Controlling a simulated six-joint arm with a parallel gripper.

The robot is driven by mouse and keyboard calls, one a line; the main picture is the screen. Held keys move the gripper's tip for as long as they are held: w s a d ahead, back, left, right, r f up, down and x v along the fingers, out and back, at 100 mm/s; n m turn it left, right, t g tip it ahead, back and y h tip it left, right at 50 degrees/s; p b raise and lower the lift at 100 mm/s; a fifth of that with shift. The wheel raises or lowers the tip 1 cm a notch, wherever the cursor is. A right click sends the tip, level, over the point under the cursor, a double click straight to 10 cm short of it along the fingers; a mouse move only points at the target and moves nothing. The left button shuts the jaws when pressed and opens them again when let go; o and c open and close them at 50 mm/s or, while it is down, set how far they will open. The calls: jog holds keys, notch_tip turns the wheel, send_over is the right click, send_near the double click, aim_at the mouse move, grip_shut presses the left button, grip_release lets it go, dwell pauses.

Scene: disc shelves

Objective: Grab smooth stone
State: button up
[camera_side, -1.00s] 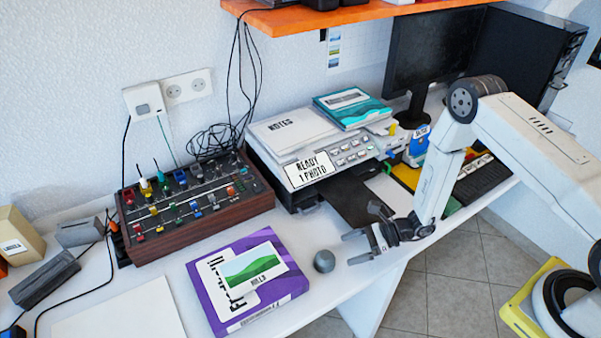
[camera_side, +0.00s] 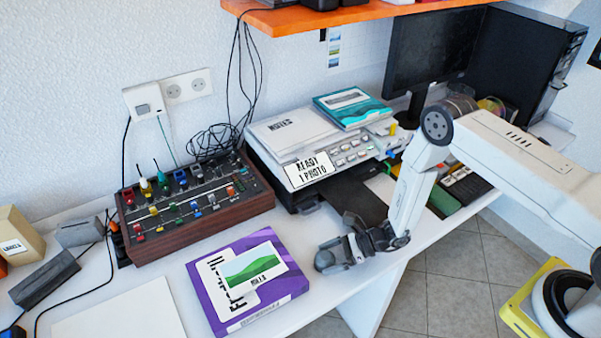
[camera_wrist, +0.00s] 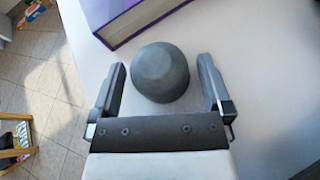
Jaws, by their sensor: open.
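The smooth stone (camera_wrist: 160,72) is a dark grey, rounded lump on the white table. In the wrist view it lies between and just ahead of the two fingertips of my gripper (camera_wrist: 162,80), with a gap on each side. My gripper is open. In the side view my gripper (camera_side: 337,254) is low over the table, and its fingers are around the stone (camera_side: 324,260), which is partly hidden by them.
A purple box (camera_side: 215,290) with a hills picture lies just left of the stone. A printer (camera_side: 300,150) stands behind, and a mixer panel (camera_side: 190,215) stands back left. The table's front edge is close to my gripper.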

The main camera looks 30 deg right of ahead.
jog(key=shift+w+a+f, duration=0.25)
jog(key=shift+a, duration=0.35)
jog(key=c, duration=1.3)
jog(key=shift+r, duration=0.2)
jog(key=shift+r, duration=0.8)
jog(key=s+r, duration=0.1)
jog(key=r, duration=0.1)
jog(key=s+d+r, duration=0.1)
jog(key=s+r, duration=0.2)
jog(key=r, duration=0.2)
jog(key=shift+s+d+r, duration=0.1)
jog(key=shift+s+d, duration=0.1)
jog(key=shift+s, duration=0.2)
jog(key=s+r, duration=0.1)
jog(key=s, duration=0.2)
jog(key=s+d+r, duration=0.1)
jog(key=s, duration=0.1)
jog(key=s+d+r, duration=0.1)
jog(key=s, duration=0.2)
jog(key=shift+s+d+r, duration=0.2)
jog(key=shift+s+r, duration=0.15)
jog(key=shift+r, duration=0.05)
